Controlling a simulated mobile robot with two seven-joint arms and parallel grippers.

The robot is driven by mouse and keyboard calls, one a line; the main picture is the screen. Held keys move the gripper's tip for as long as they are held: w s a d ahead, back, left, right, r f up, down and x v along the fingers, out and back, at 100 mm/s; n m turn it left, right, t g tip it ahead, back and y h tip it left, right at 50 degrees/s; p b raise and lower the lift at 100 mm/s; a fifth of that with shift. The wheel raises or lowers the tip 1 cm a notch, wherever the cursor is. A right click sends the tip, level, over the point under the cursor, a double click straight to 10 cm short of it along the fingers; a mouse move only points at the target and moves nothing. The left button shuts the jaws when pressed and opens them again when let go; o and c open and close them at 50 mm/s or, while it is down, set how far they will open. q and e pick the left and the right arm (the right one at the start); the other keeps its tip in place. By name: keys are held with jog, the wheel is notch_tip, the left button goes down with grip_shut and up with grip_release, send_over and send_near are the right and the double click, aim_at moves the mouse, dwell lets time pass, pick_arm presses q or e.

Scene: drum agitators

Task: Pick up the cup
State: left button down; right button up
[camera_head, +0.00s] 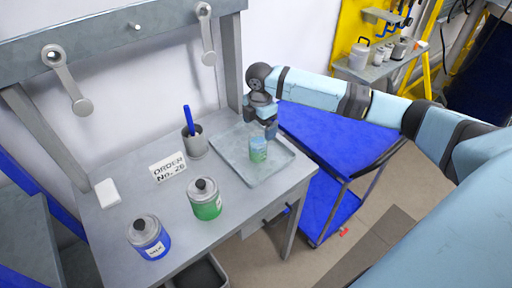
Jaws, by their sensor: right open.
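A small blue-green cup (258,153) stands upright on a shallow grey metal tray (276,171) at the right end of the workbench. My right gripper (262,133) comes in from the right and points down, open, right at the cup's upper end. I cannot tell whether its fingers touch the cup or stand around its rim. My left gripper is not in view.
The grey bench (130,197) also bears a grey pot (195,146) with a blue stick, a green can (206,206), a blue can (150,245), an order sign (168,168) and a white block (108,193). A blue cart (335,140) stands at the right.

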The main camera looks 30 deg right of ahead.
aim_at(258, 142)
notch_tip(258, 142, down, 3)
jog(key=shift+w+f, duration=0.15)
jog(key=shift+f+p, duration=0.7)
jog(key=shift+f, duration=1.95)
jog(key=shift+a, duration=0.1)
jog(key=c, duration=1.1)
jog(key=shift+w+r, duration=0.1)
jog(key=shift+r, duration=0.1)
jog(key=shift+r+b, duration=1)
jog(key=shift+r, duration=8.8)
